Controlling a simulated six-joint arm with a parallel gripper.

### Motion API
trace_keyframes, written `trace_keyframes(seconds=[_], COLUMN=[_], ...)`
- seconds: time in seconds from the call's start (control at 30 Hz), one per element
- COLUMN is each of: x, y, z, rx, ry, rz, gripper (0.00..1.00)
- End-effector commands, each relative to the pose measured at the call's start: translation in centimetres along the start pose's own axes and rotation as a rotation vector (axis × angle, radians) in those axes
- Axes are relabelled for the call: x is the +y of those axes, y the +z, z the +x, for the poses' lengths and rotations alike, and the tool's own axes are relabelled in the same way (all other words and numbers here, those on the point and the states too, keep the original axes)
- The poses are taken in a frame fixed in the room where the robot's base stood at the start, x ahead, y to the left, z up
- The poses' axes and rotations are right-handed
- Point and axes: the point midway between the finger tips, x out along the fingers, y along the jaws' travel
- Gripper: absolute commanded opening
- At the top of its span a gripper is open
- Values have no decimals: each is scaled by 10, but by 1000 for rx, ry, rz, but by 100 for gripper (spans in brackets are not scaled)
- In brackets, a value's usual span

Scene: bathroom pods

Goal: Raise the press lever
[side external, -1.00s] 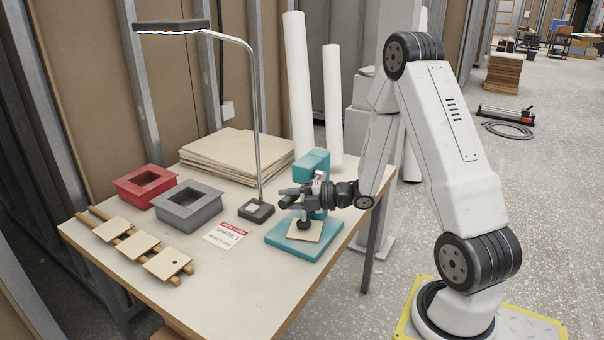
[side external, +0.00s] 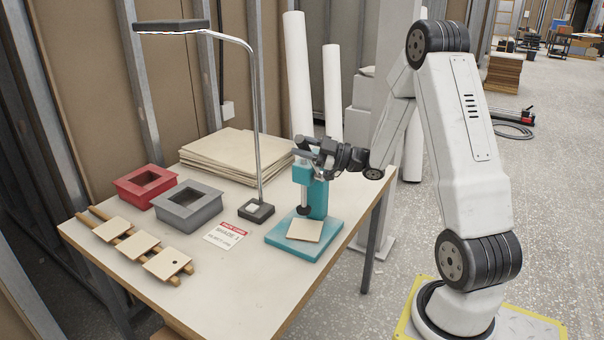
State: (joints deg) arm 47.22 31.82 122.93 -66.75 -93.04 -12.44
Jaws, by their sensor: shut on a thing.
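The teal press (side external: 317,200) stands on the table's right side, on a flat teal base (side external: 281,246). My gripper (side external: 307,154) is at the top front of the press, shut on the press lever, which is mostly hidden by the fingers. A dark round press foot (side external: 304,210) hangs below on its rod, raised clear of the tile. A beige square tile (side external: 304,230) lies flat on the press base.
A lamp (side external: 257,209) stands left of the press, its arm rising high. A red bin (side external: 141,187), a grey bin (side external: 187,209), a rack with beige tiles (side external: 167,263) and a sign card (side external: 225,235) lie farther left. Stacked sheets (side external: 228,153) lie behind. The front table area is clear.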

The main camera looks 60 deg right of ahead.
Motion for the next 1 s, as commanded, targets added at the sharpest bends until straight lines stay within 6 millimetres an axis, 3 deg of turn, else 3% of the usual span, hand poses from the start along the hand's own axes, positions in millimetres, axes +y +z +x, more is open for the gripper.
trace_keyframes(seconds=[0.4, 1.0], x=[47, 60], y=[4, 7], z=[-12, -16], rx=[60, 75], ry=[124, 161], rz=[279, 359], gripper=[0, 0])
